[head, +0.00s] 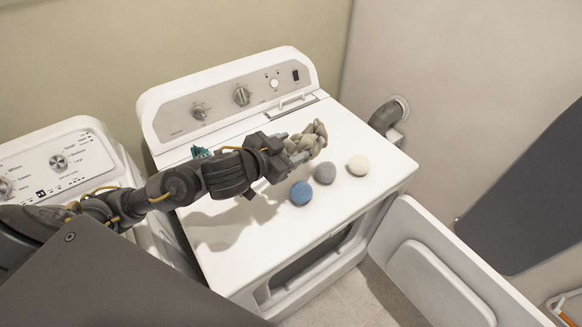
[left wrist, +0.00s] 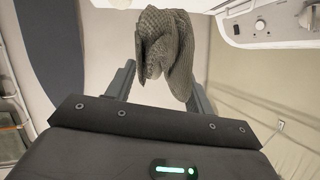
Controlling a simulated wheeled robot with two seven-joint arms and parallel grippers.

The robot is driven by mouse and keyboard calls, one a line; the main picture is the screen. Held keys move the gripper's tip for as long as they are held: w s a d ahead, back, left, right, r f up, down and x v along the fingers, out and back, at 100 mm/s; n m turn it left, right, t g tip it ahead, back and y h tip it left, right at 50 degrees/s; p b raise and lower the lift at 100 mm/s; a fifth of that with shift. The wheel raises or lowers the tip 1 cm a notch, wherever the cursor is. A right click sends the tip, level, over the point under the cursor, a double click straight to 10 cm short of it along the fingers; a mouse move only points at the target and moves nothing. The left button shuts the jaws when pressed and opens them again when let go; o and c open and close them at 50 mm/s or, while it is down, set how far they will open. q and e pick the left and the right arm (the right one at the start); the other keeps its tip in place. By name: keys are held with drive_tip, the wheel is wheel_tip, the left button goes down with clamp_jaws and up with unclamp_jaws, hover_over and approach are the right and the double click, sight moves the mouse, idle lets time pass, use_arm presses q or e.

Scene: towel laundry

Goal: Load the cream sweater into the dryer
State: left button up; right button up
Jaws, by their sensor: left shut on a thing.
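The cream sweater (head: 313,138) is a small bunched knit that looks grey-beige. My left gripper (head: 298,148) is shut on it and holds it over the top of the white dryer (head: 375,193). In the left wrist view the ribbed sweater (left wrist: 165,48) is crumpled between the two fingers of the gripper (left wrist: 160,78). The dryer's front opening (head: 310,258) shows as a dark gap below the top's front edge. Its door (head: 440,265) stands open to the right. My right gripper is not in view.
A blue ball (head: 301,193), a grey ball (head: 325,173) and a cream ball (head: 358,165) lie on the dryer top. A small teal thing (head: 201,152) sits behind my arm. A washer (head: 60,161) stands at left, a vent hose (head: 385,117) at right, a dark panel (head: 530,195) beyond.

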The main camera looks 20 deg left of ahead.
use_arm(q)
drive_tip(key=shift+s+d+f+m+g+h, duration=0.1)
drive_tip(key=shift+s+d+m+g+h, duration=0.15)
drive_tip(key=shift+d, duration=0.25)
drive_tip(key=shift+s+d+f+m+g+h, duration=0.15)
drive_tip(key=shift+s+d, duration=0.15)
drive_tip(key=shift+d, duration=0.15)
drive_tip(key=shift+w+a+f+p, duration=0.15)
drive_tip(key=shift+w+a+f, duration=0.85)
drive_tip(key=shift+a+f, duration=1.1)
drive_tip(key=shift+w+a+f+p, duration=0.1)
drive_tip(key=shift+w+a+f, duration=0.9)
drive_tip(key=shift+a+f, duration=1.05)
drive_tip(key=shift+w+a+f+p, duration=0.15)
drive_tip(key=shift+w+a+f, duration=0.85)
drive_tip(key=shift+a+f, duration=1.05)
drive_tip(key=shift+d+f, duration=0.25)
drive_tip(key=o, duration=1.4)
drive_tip(key=shift+s+f, duration=0.1)
drive_tip(key=shift+f, duration=0.05)
